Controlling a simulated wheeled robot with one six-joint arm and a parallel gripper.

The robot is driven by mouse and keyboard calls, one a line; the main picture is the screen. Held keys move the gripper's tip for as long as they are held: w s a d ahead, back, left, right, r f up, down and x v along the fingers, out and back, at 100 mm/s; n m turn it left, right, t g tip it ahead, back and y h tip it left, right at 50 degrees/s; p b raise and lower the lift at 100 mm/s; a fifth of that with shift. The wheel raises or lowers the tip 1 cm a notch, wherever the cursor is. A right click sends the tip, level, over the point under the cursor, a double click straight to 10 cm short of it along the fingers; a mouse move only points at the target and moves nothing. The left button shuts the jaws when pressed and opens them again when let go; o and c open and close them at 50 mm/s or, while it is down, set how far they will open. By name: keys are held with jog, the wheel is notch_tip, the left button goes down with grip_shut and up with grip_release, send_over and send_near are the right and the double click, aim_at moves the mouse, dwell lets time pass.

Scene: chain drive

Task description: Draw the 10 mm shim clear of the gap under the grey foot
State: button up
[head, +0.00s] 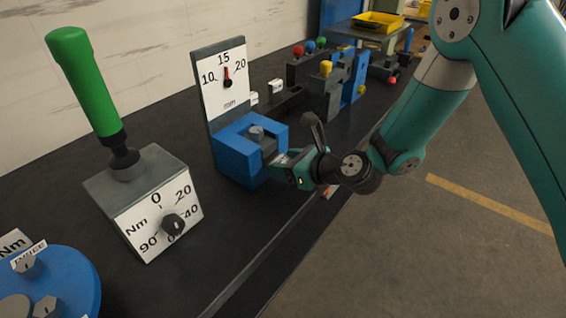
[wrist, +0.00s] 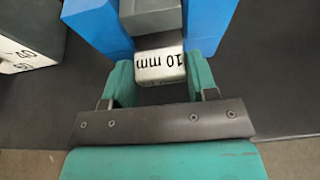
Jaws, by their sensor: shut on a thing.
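The shim (wrist: 160,66), a pale block marked "10 mm", sits between my gripper's jaws in the wrist view. My gripper (wrist: 162,88) is shut on it from the near side. The shim's far part runs up to the grey foot (wrist: 150,15) between two blue walls; how deep it reaches under the foot is hidden. In the head view my gripper (head: 283,168) is at the open front of the blue block (head: 238,157). The grey foot (head: 257,133) shows inside that block. The shim is hard to make out in the head view.
A gauge plate (head: 224,84) marked 10, 15, 20 stands behind the blue block. A grey Nm box (head: 150,195) with a green handle (head: 83,83) stands to the left. Coloured knobs and blocks (head: 328,88) lie beyond. The dark bench's front edge runs below my gripper.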

jog(key=s+d+b, duration=0.6)
jog(key=s+d, duration=0.1)
jog(key=d, duration=0.2)
jog(key=shift+s+d, duration=0.2)
jog(key=shift+d, duration=0.05)
dwell(1.3)
dwell(0.4)
